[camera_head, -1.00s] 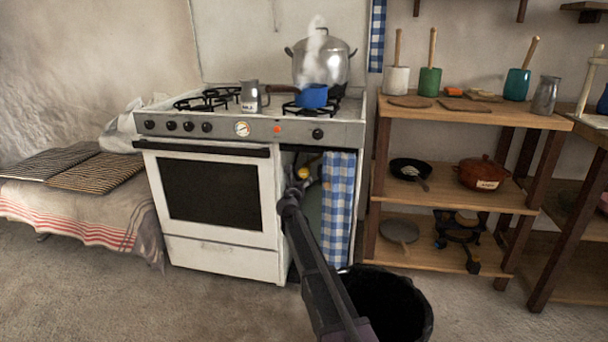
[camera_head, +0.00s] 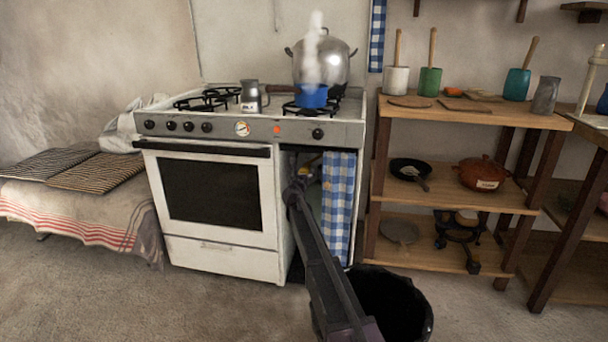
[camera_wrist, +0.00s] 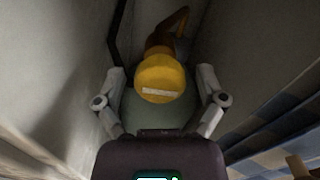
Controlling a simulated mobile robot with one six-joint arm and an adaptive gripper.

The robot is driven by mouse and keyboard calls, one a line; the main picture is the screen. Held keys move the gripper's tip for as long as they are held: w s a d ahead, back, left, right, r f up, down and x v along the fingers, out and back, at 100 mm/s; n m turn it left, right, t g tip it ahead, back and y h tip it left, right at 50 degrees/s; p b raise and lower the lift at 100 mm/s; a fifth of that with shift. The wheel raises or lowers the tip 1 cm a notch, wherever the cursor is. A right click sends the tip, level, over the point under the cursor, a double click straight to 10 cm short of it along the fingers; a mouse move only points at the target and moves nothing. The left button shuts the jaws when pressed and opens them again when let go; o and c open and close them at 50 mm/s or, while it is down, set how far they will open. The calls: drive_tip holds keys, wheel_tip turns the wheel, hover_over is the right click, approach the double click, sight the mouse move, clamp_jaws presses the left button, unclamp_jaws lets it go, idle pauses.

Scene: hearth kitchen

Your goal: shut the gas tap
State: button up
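The gas tap, a round yellow knob with a pale strip on its face (camera_wrist: 160,78), is in the middle of the wrist view. It sits on top of a grey-green rounded body, likely the gas bottle (camera_wrist: 140,112). My gripper (camera_wrist: 161,71) is open, with one finger on each side of the knob and a visible gap at both sides. In the head view my gripper (camera_head: 299,184) reaches into the open compartment at the right of the stove (camera_head: 217,250). It mostly hides the tap there.
A blue-checked curtain (camera_head: 338,205) hangs at the right of the compartment; the stove's side wall is at the left. An orange-brown hose (camera_wrist: 172,32) lies behind the knob. A blue pot (camera_head: 311,97) steams on the stove. A black bucket (camera_head: 420,318) stands on the floor, partly behind my arm.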

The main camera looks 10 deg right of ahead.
drive_tip(key=c, duration=0.9)
drive_tip(key=shift+m, duration=0.3)
drive_tip(key=m, duration=0.3)
drive_tip(key=shift+m, duration=0.4)
drive_tip(key=m, duration=0.3)
drive_tip(key=shift+d+m, duration=0.1)
drive_tip(key=shift+m, duration=0.3)
drive_tip(key=m, duration=0.4)
drive_tip(key=shift+m, duration=2.1)
